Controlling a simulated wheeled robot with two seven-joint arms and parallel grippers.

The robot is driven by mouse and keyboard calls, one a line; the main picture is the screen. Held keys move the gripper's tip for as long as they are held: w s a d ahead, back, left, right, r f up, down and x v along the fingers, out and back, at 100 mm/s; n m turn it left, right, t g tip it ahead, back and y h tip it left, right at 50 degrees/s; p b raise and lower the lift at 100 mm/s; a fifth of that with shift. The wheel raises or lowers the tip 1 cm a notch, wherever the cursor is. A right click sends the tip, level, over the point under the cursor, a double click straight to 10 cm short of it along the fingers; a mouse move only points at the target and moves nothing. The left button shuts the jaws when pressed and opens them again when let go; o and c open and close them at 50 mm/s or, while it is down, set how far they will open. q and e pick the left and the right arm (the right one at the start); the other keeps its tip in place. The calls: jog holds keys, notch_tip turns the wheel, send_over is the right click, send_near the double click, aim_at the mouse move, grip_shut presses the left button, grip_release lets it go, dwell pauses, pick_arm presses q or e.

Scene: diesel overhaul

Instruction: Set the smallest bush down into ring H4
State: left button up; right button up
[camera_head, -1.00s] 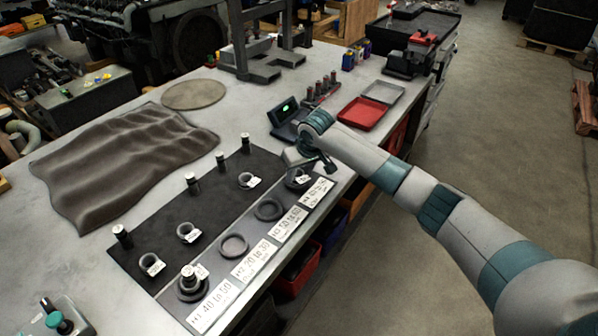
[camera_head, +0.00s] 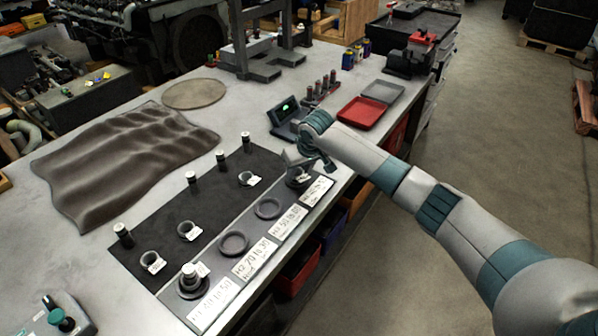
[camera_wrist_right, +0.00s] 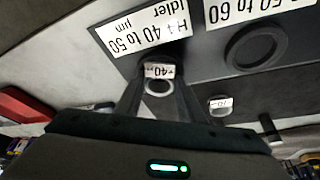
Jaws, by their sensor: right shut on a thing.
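My right gripper (camera_head: 306,168) is low over the far right end of the dark strip of rings. In the right wrist view its fingers (camera_wrist_right: 158,100) are shut on a small grey bush (camera_wrist_right: 159,87) with a white tag that seems to read 40. The label H4 (camera_wrist_right: 145,35), 40 to 50, idler, lies just beyond it; it also shows in the head view (camera_head: 316,192). Ring H4 (camera_head: 297,182) is mostly hidden by the gripper and the bush. I cannot tell whether the bush is seated in it or just above. My left gripper is out of view.
Empty rings H3 (camera_head: 268,208) and H2 (camera_head: 234,244) lie along the strip. The near-left ring (camera_head: 193,288) holds a bush and a pin. Tagged bushes (camera_head: 188,231) and upright pins stand on the black mat (camera_head: 200,210). A gauge (camera_head: 286,113) and red tray (camera_head: 362,113) stand beyond.

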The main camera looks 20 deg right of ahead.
jog(key=shift+s+f+p, duration=0.3)
jog(key=shift+s+f, duration=0.1)
jog(key=shift+f, duration=0.35)
jog(key=o, duration=1.1)
jog(key=shift+c, duration=0.2)
jog(key=shift+o, duration=0.5)
jog(key=shift+r, duration=0.1)
jog(key=shift+a+r, duration=0.1)
jog(key=shift+r, duration=0.3)
jog(key=w+b+v, duration=0.1)
jog(key=b+v, duration=0.3)
jog(key=v, duration=1.3)
jog(key=shift+s+r+b, duration=0.2)
jog(key=shift+r+b, duration=0.1)
jog(key=shift+r, duration=0.15)
